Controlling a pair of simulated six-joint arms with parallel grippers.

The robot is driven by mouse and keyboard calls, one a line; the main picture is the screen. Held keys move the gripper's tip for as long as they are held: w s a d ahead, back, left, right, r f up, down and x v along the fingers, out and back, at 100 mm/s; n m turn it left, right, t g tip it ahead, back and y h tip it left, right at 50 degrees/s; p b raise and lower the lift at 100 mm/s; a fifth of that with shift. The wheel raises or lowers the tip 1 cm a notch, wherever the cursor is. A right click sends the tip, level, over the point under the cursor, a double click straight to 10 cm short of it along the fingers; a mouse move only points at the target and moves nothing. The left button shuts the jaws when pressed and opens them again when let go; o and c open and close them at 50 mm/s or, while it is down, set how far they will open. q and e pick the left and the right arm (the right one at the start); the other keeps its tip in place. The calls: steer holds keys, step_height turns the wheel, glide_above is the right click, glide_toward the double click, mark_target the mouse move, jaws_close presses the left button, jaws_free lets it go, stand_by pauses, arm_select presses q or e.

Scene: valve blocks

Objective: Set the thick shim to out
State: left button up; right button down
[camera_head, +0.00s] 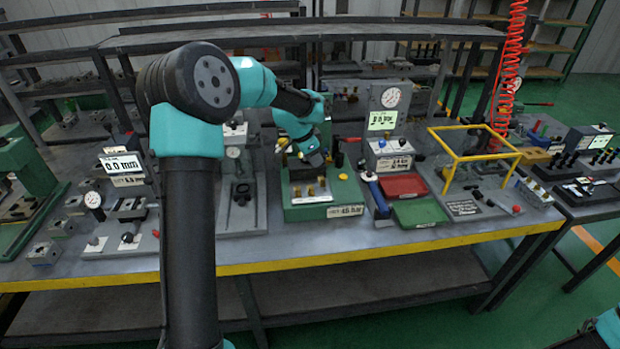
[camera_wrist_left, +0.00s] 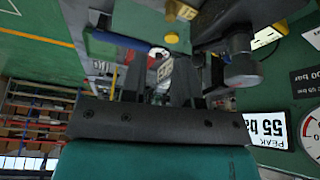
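I cannot pick out the thick shim with certainty. A green valve block (camera_head: 300,213) stands near the table's front edge in the head view, with several small brass pieces (camera_head: 311,190) on its top. My left gripper (camera_head: 314,163) is over the back part of this block, and the wrist of my arm partly hides what is there. In the left wrist view its dark fingers (camera_wrist_left: 175,80) stand among blurred fixture parts, and their spacing is unclear. My right gripper is out of view.
A red tray (camera_head: 404,186) and a green tray (camera_head: 420,212) lie to the right of the block. A yellow frame (camera_head: 472,157) stands farther right. A grey fixture (camera_head: 240,190) is close on the left. A gauge with a display (camera_head: 383,120) stands behind.

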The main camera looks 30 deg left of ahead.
mark_target(323, 179)
arm_select(q)
steer(key=shift+a+r, duration=0.45)
steer(key=shift+a, duration=0.35)
steer(key=x, duration=1.2)
steer(key=shift+w+a, duration=0.1)
steer(key=shift+c, duration=0.3)
jaws_close()
